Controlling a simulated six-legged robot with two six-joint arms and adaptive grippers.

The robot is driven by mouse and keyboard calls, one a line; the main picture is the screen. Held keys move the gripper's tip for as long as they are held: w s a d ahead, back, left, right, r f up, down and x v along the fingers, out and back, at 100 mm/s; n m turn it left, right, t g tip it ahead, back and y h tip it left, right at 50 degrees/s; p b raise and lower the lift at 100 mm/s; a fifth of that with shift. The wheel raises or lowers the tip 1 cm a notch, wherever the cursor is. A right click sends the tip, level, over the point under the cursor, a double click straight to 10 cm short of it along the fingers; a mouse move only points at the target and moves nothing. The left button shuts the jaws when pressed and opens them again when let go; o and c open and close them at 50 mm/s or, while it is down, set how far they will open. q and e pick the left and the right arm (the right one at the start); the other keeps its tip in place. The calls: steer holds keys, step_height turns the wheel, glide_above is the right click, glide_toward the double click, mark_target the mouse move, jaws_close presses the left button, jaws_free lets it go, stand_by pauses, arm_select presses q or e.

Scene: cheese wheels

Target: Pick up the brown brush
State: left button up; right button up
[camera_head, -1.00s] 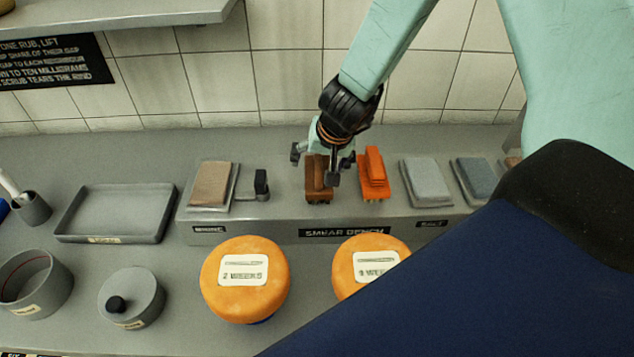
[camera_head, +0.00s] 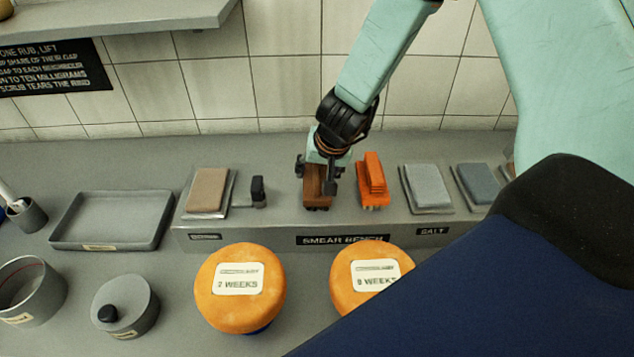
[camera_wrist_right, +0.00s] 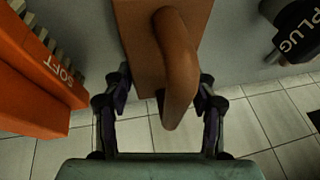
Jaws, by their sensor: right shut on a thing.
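The brown brush (camera_head: 314,190) is at the raised grey bench, just left of the orange brush (camera_head: 373,182). My right gripper (camera_head: 318,178) comes down on it from above and is shut on it. In the right wrist view, the fingers of my right gripper (camera_wrist_right: 163,105) stand on either side of the brown brush (camera_wrist_right: 178,60), whose rounded handle shows between them. I cannot tell whether the brush touches the bench or is slightly raised. My left gripper is not in view.
The orange brush, marked SOFT (camera_wrist_right: 50,70), is close beside the gripper. A dark plug (camera_head: 258,190) and tan block (camera_head: 208,190) stand left. Grey (camera_head: 427,186) and blue-grey (camera_head: 479,183) blocks stand right. Two orange cheese wheels (camera_head: 228,310) (camera_head: 347,295) stand in front.

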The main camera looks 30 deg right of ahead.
steer(key=shift+a, duration=0.25)
steer(key=c, duration=0.3)
steer(key=shift+c, duration=0.2)
steer(key=shift+d, duration=0.15)
steer(key=shift+d+r+p, duration=0.1)
steer(key=shift+r+p, duration=0.4)
steer(key=shift+r, duration=0.05)
step_height(320, 180, up, 7)
steer(key=p, duration=0.6)
steer(key=shift+r, duration=0.65)
steer(key=shift+w+r, duration=0.1)
steer(key=shift+r, duration=0.25)
